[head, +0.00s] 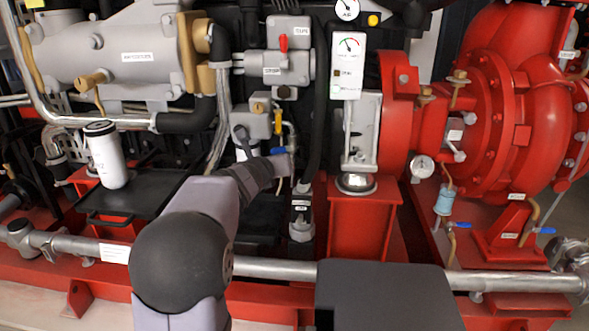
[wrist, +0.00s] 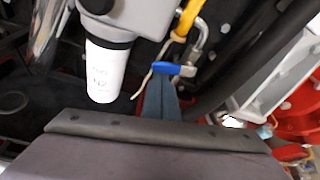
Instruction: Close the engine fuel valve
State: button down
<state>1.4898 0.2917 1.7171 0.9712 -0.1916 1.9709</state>
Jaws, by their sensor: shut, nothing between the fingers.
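A small blue valve handle (wrist: 174,68) sits below a yellow fitting (wrist: 188,18) and a bent metal pipe in the wrist view. I take it for the engine fuel valve, but no readable label confirms this. The handle lies roughly crosswise there. The blue handle also shows small in the head view (head: 278,151), just above the end of my arm. My gripper (wrist: 162,84) is shut and empty, with its blue-grey fingertips close under the handle. I cannot tell whether they touch it. My arm hides part of the area in the head view.
A white canister (wrist: 105,72) hangs from a grey housing just left of the fingers. A black hose (head: 321,115) runs to the right of the valve. A red pedestal (head: 362,220) and gauge panel (head: 348,65) stand farther right. A grey pipe (head: 275,268) crosses in front.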

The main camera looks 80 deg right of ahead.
jog(key=shift+w+f, duration=0.1)
jog(key=shift+w+f, duration=0.25)
jog(key=shift+w, duration=0.4)
jog(key=shift+a+r, duration=0.1)
jog(key=p+v, duration=0.1)
jog(key=v, duration=0.8)
jog(key=shift+a, duration=0.4)
dwell(0.4)
